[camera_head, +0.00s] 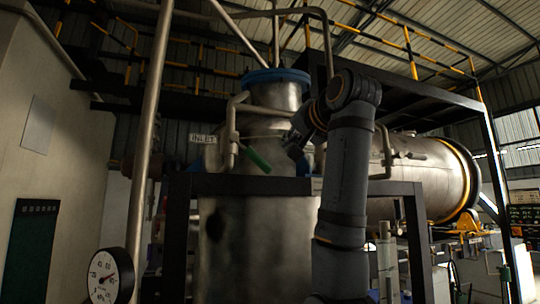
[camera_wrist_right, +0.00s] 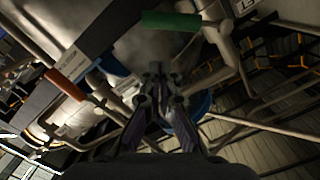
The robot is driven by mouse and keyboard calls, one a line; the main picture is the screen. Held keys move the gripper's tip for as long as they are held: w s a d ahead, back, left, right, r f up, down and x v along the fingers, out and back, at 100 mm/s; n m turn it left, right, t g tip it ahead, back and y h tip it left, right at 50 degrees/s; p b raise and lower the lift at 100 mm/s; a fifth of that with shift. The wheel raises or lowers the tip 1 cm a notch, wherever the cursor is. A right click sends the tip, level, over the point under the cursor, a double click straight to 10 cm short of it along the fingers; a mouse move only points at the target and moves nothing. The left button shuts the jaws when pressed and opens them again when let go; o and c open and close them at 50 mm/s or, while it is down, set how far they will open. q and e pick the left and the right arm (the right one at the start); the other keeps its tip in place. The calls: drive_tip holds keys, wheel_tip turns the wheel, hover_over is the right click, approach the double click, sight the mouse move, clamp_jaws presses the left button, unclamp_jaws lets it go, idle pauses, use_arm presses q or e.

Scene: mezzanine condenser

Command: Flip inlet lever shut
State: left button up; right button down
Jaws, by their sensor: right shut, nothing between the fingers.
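The inlet lever is a green handle (camera_head: 257,160) on a grey pipe valve (camera_head: 232,140) in front of the metal vessel. It slants down to the right from the valve. A white INLET sign (camera_head: 203,138) hangs just left of it. In the right wrist view the green handle (camera_wrist_right: 171,21) lies across the top, beyond the fingertips. My right gripper (camera_head: 292,146) is to the right of the handle in the head view, apart from it. Its fingers (camera_wrist_right: 159,75) are shut and empty. My left gripper is in neither view.
A dark frame (camera_head: 245,184) crosses in front of the vessel (camera_head: 262,245), below the lever. The vessel has a blue top flange (camera_head: 275,77). An orange-red handle (camera_wrist_right: 65,84) shows at left in the wrist view. A pressure gauge (camera_head: 104,277) and a pole (camera_head: 150,130) stand at left.

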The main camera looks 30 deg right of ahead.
sight(251, 154)
drive_tip(key=s+r, duration=0.3)
drive_tip(key=r+p+x, duration=0.1)
drive_tip(key=p+x, duration=0.5)
drive_tip(key=x, duration=0.5)
drive_tip(key=f, duration=0.1)
drive_tip(key=a+f, duration=0.1)
drive_tip(key=w+a+f, duration=0.1)
drive_tip(key=f, duration=0.1)
drive_tip(key=shift+a+p, duration=0.1)
drive_tip(key=shift+p, duration=0.25)
drive_tip(key=shift+s, duration=0.1)
